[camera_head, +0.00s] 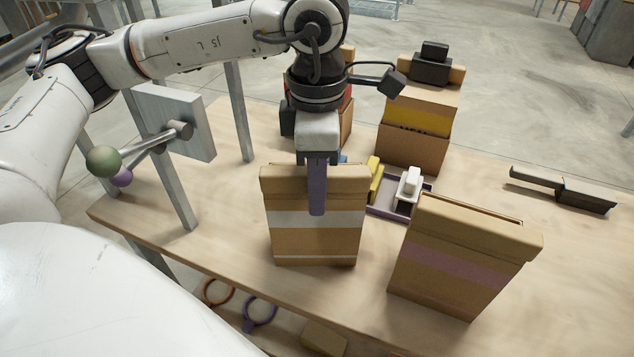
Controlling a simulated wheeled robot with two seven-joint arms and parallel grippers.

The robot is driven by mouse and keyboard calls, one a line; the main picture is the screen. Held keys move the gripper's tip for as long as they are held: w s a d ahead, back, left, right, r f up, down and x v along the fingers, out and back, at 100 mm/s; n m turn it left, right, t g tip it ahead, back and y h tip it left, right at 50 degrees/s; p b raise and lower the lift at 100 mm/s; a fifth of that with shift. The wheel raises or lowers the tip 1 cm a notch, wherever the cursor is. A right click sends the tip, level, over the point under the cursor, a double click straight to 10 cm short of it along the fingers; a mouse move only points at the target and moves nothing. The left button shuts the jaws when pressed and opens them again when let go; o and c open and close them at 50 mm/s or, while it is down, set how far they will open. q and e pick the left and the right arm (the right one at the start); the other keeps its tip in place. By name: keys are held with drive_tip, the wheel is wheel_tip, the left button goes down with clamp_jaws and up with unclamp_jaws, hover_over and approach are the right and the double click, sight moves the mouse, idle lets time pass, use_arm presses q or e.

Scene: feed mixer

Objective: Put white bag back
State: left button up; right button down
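The white bag (292,245), a brown bag with a white band, stands upright near the front middle of the table. My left gripper (317,190) comes down from above onto its top. One purple finger overlaps the bag's front upper face. The other finger is hidden, so I cannot tell whether the gripper is closed on the bag. My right gripper is not in view.
A purple-banded bag (458,265) stands close to the right. A yellow-banded bag (417,117) stands behind, and a red one (347,110) is partly hidden by my arm. A purple tray (385,208) holds small yellow and white items. A dark tool (585,197) lies right.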

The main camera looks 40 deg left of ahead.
use_arm(q)
drive_tip(key=shift+o, duration=0.7)
drive_tip(key=shift+r, duration=0.3)
wheel_tip(320, 180, up, 12)
drive_tip(key=shift+f, duration=0.1)
